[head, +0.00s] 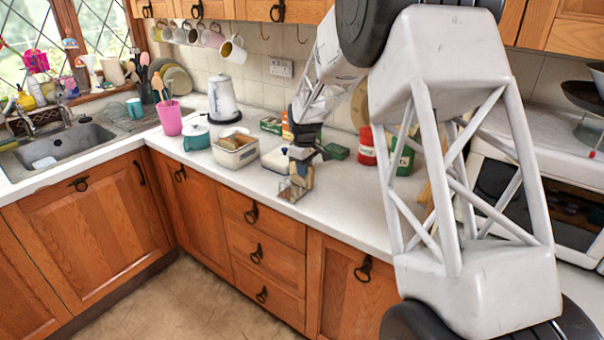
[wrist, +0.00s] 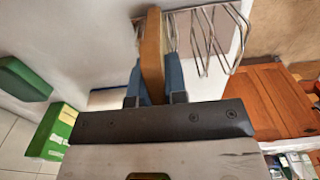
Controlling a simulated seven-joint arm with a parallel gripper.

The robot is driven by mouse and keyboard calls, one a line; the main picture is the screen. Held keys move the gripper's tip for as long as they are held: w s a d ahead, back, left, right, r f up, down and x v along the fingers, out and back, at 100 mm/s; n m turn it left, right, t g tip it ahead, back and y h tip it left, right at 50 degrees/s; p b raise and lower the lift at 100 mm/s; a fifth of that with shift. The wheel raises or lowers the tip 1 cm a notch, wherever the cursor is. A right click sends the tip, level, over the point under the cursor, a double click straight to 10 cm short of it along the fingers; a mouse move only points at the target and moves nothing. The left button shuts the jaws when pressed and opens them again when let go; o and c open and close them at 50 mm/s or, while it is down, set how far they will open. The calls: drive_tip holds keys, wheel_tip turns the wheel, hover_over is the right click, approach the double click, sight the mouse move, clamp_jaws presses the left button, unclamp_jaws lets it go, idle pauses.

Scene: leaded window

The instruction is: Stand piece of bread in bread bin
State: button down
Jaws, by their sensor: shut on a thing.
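My gripper (head: 303,163) points down over the counter, near its front edge. In the wrist view its two blue fingers (wrist: 154,85) are shut on a piece of bread (wrist: 152,48), a thin brown slice held on edge. The slice also shows below the gripper in the head view (head: 309,176). A wire rack (wrist: 208,35) is right beside the slice; in the head view it stands at the counter front (head: 290,191). I cannot tell whether the slice touches it. The bread bin (head: 236,157) is a pale open box to the left, with brown bread inside.
A white dish (head: 273,161) lies between the bin and my gripper. A teal pot (head: 196,136), pink utensil cup (head: 170,120) and kettle (head: 223,98) stand further left. The counter's front edge is close.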

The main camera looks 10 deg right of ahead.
drive_tip(key=shift+r, duration=0.1)
wheel_tip(320, 180, up, 10)
drive_tip(key=shift+f, duration=0.1)
idle(0.6)
drive_tip(key=shift+w, duration=0.1)
idle(0.5)
drive_tip(key=w+a, duration=2.2)
drive_tip(key=w, duration=0.1)
drive_tip(key=shift+w+a, duration=0.15)
drive_tip(key=shift+a, duration=0.1)
